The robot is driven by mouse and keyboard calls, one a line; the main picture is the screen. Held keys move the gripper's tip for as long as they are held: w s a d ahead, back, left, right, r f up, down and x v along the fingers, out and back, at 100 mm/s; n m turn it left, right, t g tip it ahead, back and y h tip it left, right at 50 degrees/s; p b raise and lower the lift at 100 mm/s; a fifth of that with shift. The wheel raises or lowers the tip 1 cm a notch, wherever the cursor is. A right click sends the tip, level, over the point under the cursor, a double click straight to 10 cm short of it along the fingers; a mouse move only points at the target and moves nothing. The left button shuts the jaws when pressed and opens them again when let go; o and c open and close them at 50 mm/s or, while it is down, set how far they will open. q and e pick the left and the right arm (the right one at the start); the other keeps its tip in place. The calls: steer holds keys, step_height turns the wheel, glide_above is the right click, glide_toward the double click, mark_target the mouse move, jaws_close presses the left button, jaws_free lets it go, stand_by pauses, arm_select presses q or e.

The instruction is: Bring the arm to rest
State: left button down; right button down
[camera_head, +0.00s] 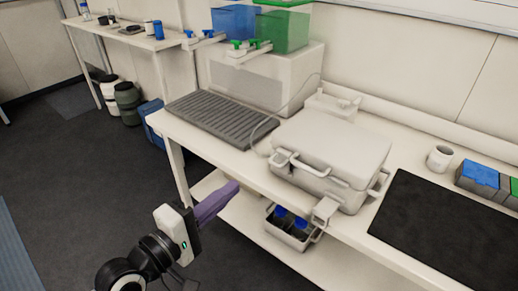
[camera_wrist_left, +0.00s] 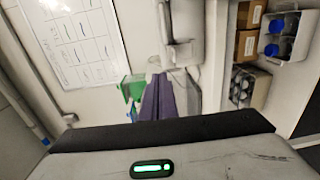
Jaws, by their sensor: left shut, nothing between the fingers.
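My left gripper (camera_head: 218,200) comes in from the lower left in the head view, in front of the white bench. Its purple fingers are shut with nothing between them, and they point toward the bench's front edge. The fingers also show in the left wrist view (camera_wrist_left: 158,98), close together. No object is touching them that I can see. My right gripper is not in either view.
The bench (camera_head: 235,155) carries a grey ridged tray (camera_head: 220,118), a closed white case (camera_head: 335,145), a white mug (camera_head: 439,158) and a black mat (camera_head: 440,235). A basket (camera_head: 290,235) with blue-capped bottles is on the lower shelf. Dark floor (camera_head: 90,190) lies open at left.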

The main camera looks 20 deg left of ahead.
arm_select(q)
steer(key=s+f+m+g+y, duration=0.1)
steer(key=s+f+m, duration=0.4)
steer(key=f, duration=0.5)
steer(key=s+d+f+m+g+y, duration=0.1)
steer(key=s+f+m+g, duration=0.3)
steer(key=f, duration=0.6)
steer(key=s+d+f+m+g+y, duration=0.1)
steer(key=s+f+m+g, duration=0.2)
steer(key=s+f+m, duration=0.4)
step_height(320, 180, down, 4)
steer(key=shift+r+y, duration=0.2)
steer(key=shift+y, duration=0.1)
steer(key=shift+s+r, duration=0.1)
